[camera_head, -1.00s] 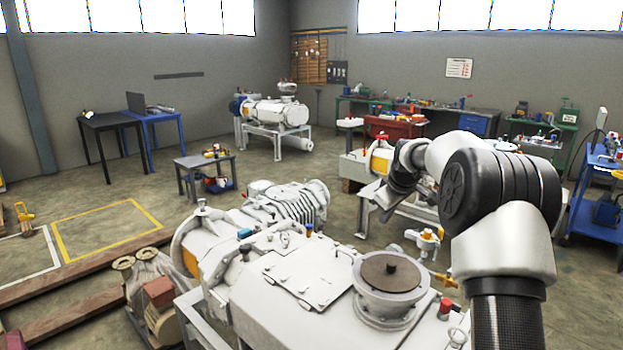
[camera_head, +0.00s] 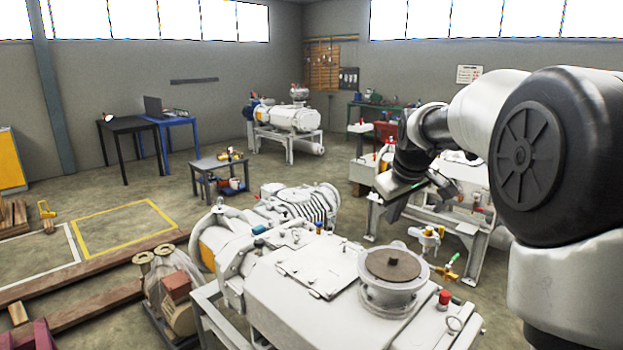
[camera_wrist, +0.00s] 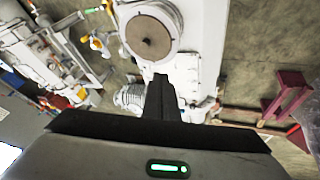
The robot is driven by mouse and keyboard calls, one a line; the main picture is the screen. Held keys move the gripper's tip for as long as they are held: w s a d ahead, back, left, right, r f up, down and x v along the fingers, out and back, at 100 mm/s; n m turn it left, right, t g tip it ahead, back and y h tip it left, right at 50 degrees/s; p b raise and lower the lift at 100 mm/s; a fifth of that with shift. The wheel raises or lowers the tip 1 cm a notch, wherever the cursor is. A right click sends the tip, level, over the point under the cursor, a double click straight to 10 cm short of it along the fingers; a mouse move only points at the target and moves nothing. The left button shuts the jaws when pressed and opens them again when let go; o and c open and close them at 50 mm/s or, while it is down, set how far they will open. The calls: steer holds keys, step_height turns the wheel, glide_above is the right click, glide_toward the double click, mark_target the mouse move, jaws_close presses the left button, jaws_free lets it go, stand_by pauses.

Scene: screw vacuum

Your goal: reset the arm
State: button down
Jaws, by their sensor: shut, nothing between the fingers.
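My arm reaches in from the right of the head view and ends in my gripper (camera_head: 394,210), a dark shape with a small green light. In the wrist view the two dark fingers of my gripper (camera_wrist: 161,84) are together, with nothing between them. The large white vacuum pump (camera_head: 310,275) stands below and to the left of the gripper in the head view. Its round flange with a brown disc (camera_head: 393,265) also shows at the top of the wrist view (camera_wrist: 149,35). The gripper is apart from the pump.
A second white machine (camera_head: 440,200) stands behind the gripper, partly hidden by my arm. A grey cart (camera_head: 217,165), a black table (camera_head: 130,125) and another pump (camera_head: 290,118) stand farther back. Wooden beams (camera_head: 100,262) lie on the left floor. The yellow-marked floor area (camera_head: 125,228) is clear.

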steer(key=s+a+r+m+p, duration=0.1)
steer(key=s+a+r+m, duration=0.15)
steer(key=s, duration=0.75)
steer(key=s+a+r+m+p, duration=0.1)
steer(key=s+r, duration=0.2)
steer(key=s, duration=0.8)
steer(key=s+f+m, duration=0.1)
steer(key=s+f, duration=0.1)
steer(key=s, duration=0.5)
steer(key=s+a+f+m, duration=0.1)
steer(key=s+f, duration=0.2)
steer(key=s, duration=0.4)
steer(key=shift+s+a+p, duration=0.15)
steer(key=shift+s+p, duration=0.1)
steer(key=shift+p, duration=0.05)
steer(key=shift+d, duration=0.2)
